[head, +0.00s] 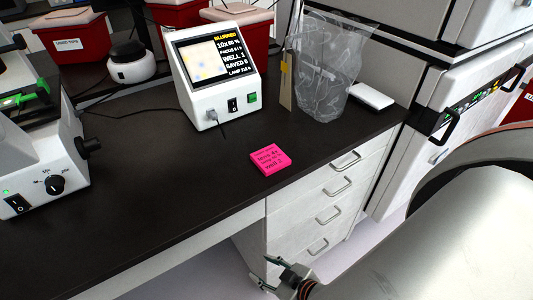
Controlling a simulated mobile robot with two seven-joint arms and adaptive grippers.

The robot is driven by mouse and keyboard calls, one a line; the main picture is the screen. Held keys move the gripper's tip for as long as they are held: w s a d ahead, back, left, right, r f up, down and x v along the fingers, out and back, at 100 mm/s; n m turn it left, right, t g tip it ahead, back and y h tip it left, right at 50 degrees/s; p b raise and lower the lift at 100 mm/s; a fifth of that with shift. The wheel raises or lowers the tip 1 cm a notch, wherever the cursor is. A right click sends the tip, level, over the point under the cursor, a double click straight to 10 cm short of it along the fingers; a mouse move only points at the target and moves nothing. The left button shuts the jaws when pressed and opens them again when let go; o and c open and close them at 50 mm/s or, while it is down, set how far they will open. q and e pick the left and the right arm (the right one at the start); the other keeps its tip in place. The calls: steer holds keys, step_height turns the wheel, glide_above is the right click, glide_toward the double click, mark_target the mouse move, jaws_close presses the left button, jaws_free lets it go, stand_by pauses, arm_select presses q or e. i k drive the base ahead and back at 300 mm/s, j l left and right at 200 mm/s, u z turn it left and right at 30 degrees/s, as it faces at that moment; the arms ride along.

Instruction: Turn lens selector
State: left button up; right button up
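The lens selector looks to be the black round knob (54,185) on the front of the white microscope base (40,150) at the left; small marks surround it, too small to read surely. A white monitor (213,70) stands at the back middle; its screen reads "BLURRED", "10x" and "WELL 1". My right gripper (269,275) is at the bottom middle, below the counter's front edge by the drawers, far right of the knob. Its fingers are apart with nothing seen between them. My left gripper is not in view.
A pink note pad (270,159) lies on the black counter (150,215), clear in its middle. A black side knob (88,145) sticks out of the microscope. A clear bag (325,75), a white box (371,97) and red bins (75,38) stand behind. Drawers (330,200) have protruding handles.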

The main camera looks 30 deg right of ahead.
mark_target(54, 184)
steer(key=k+j+z, duration=0.2)
steer(key=k+z, duration=0.15)
steer(key=k+j+z, duration=0.1)
steer(key=k+z, duration=0.25)
steer(key=k, duration=0.15)
steer(key=k+z, duration=0.35)
steer(key=k+l, duration=0.05)
steer(key=k, duration=0.05)
